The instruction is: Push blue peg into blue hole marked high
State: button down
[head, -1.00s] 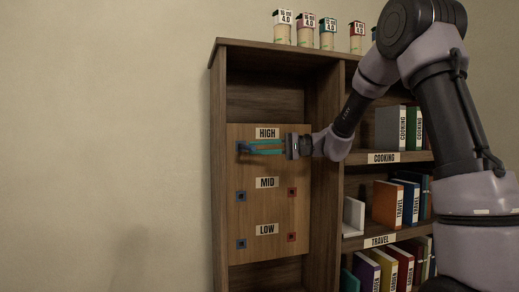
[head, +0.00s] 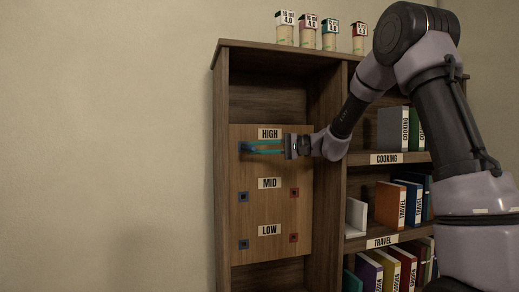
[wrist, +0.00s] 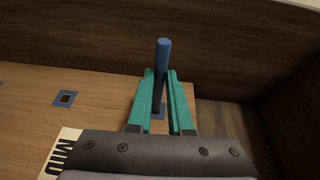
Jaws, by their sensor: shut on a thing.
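A wooden board (head: 265,215) carries HIGH (head: 269,133), MID and LOW labels, with blue-ringed holes on its left. My gripper (head: 246,148) reaches left across the board's top row, with its teal fingertips just below and left of the HIGH label. In the wrist view, the teal fingers are shut on the blue peg (wrist: 162,62). One end of the peg stands clear beyond the fingers. Its other end is at the blue square of the HIGH hole (wrist: 161,113), mostly hidden between the fingers; I cannot tell how deep it sits.
The blue MID hole (head: 243,197) and blue LOW hole (head: 243,244) are empty, with red holes (head: 294,193) to their right. Shelf walls (head: 326,160) close in the board on both sides. Books (head: 392,129) fill the right shelves, and several labelled jars (head: 308,33) stand on top.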

jog(key=shift+w, duration=0.35)
jog(key=c, duration=0.8)
grip_release()
jog(key=shift+o, duration=0.2)
